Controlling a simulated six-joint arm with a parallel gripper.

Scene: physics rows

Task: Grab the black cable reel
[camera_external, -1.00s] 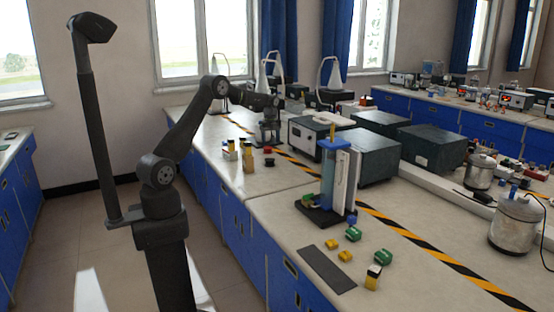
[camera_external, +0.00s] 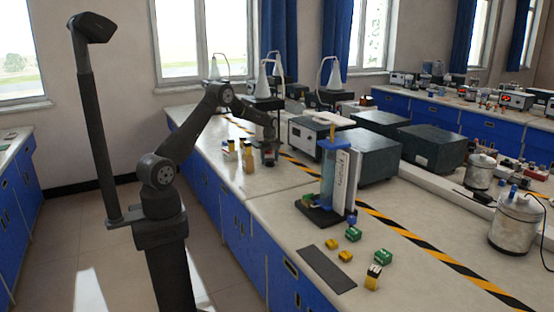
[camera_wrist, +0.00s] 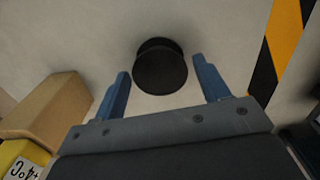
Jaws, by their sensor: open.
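The black cable reel (camera_wrist: 160,68) stands on the pale bench top in the wrist view, round and dark with a rim. My gripper (camera_wrist: 161,64) is open, with one blue finger to the left of the reel and one to the right. Gaps show between both fingers and the reel, and nothing is held. In the external view my gripper (camera_external: 268,155) points down over the bench, and the reel is largely hidden at its tips.
A tan block (camera_wrist: 48,106) and a yellow labelled block (camera_wrist: 22,162) stand left of my gripper. Yellow-black hazard tape (camera_wrist: 280,45) runs along the right. Grey equipment boxes (camera_external: 365,154) and a blue column stand (camera_external: 328,180) are farther right on the bench.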

